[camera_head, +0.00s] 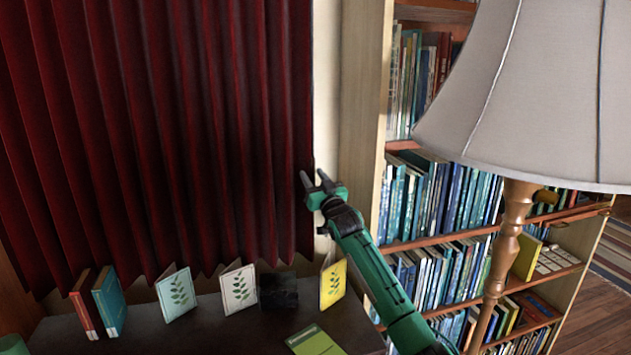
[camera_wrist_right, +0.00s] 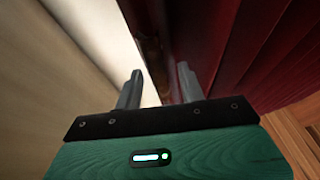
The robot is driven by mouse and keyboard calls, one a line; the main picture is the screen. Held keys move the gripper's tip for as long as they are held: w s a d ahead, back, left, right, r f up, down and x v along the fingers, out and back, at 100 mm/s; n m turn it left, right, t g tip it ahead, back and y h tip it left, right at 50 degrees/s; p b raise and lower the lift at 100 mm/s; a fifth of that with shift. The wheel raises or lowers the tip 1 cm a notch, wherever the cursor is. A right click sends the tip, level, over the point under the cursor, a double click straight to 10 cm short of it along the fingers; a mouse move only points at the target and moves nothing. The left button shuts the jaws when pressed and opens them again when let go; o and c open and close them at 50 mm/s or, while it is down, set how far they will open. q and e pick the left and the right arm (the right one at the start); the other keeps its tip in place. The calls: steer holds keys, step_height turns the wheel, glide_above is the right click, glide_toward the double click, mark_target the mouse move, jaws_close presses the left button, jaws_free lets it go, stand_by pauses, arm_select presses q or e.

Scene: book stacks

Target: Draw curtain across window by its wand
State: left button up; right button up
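A dark red pleated curtain (camera_head: 190,130) hangs in folds across the left half of the head view. My right gripper (camera_head: 314,180) is at its right edge, in front of a pale strip of wall. In the right wrist view the gripper's two fingers (camera_wrist_right: 161,88) are apart. The curtain (camera_wrist_right: 225,45) fills the right side there. A dark brown upright strip (camera_wrist_right: 150,45) shows beyond the gap between the fingers; I cannot tell whether it is the wand or the curtain's edge. No window glass is visible. My left gripper is not in view.
Below the curtain, a dark surface (camera_head: 210,330) holds several upright books or cards and a black box (camera_head: 278,291). A lamp with a grey shade (camera_head: 545,90) stands at the right. Behind it is a full bookcase (camera_head: 385,130).

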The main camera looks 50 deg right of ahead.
steer(key=shift+s+a+f, duration=0.2)
steer(key=shift+s+f, duration=0.1)
steer(key=shift+s, duration=0.05)
steer(key=b+v, duration=0.4)
steer(key=v, duration=0.9)
steer(key=shift+w, duration=0.1)
